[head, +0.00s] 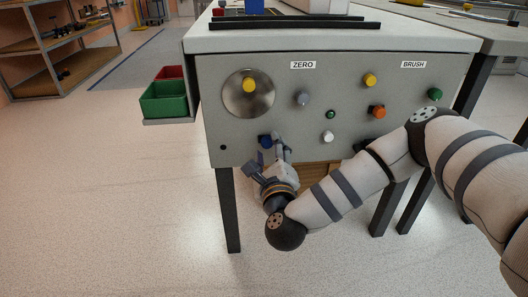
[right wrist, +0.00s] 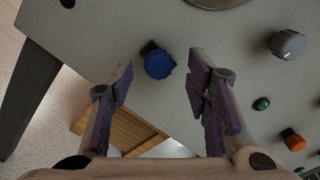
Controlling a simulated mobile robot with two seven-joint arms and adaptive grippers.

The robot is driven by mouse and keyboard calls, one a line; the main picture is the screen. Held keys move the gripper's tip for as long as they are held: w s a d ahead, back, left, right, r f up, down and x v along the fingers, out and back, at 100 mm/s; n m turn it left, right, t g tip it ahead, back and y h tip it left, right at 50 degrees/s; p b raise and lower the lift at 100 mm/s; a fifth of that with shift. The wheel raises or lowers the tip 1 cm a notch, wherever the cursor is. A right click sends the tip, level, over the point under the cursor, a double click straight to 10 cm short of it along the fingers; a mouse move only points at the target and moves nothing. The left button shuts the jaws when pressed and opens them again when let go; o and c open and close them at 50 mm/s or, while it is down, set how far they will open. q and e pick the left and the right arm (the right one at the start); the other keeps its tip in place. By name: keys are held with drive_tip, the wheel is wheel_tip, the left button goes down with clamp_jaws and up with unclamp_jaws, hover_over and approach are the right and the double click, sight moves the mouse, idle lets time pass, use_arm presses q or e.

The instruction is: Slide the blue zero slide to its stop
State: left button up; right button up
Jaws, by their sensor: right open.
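The blue zero slide (head: 265,141) shows as a blue knob low on the left part of the grey front panel. In the right wrist view the blue knob (right wrist: 159,64) sits on a dark slot or base at its upper left. My right gripper (head: 264,153) is at the panel just below the knob, with its fingers pointing up toward it. In the right wrist view the right gripper (right wrist: 161,77) is open and empty, the knob showing between and just beyond the fingertips. I cannot tell whether a finger touches it. My left gripper is not in view.
Near the slide are a yellow knob on a round metal plate (head: 249,93), a grey knob (head: 302,98), a white button (head: 327,137) and an orange knob (head: 377,111). Red and green bins (head: 164,99) hang at the left. A wooden box (right wrist: 120,128) is below the panel.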

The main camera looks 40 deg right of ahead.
sight(295, 136)
drive_tip(key=shift+x, duration=1.3)
drive_tip(key=shift+a, duration=0.1)
clamp_jaws()
drive_tip(key=shift+s+d+r, duration=0.1)
drive_tip(key=shift+s+d, duration=0.05)
drive_tip(key=shift+d, duration=0.2)
drive_tip(key=s+d, duration=0.1)
drive_tip(key=s+d+p, duration=0.1)
drive_tip(key=d, duration=0.1)
drive_tip(key=s+d+p, duration=0.1)
drive_tip(key=d, duration=0.1)
drive_tip(key=shift+s+d, duration=0.25)
drive_tip(key=shift+d, duration=0.05)
unclamp_jaws()
drive_tip(key=shift+d, duration=0.1)
drive_tip(key=shift+s, duration=0.1)
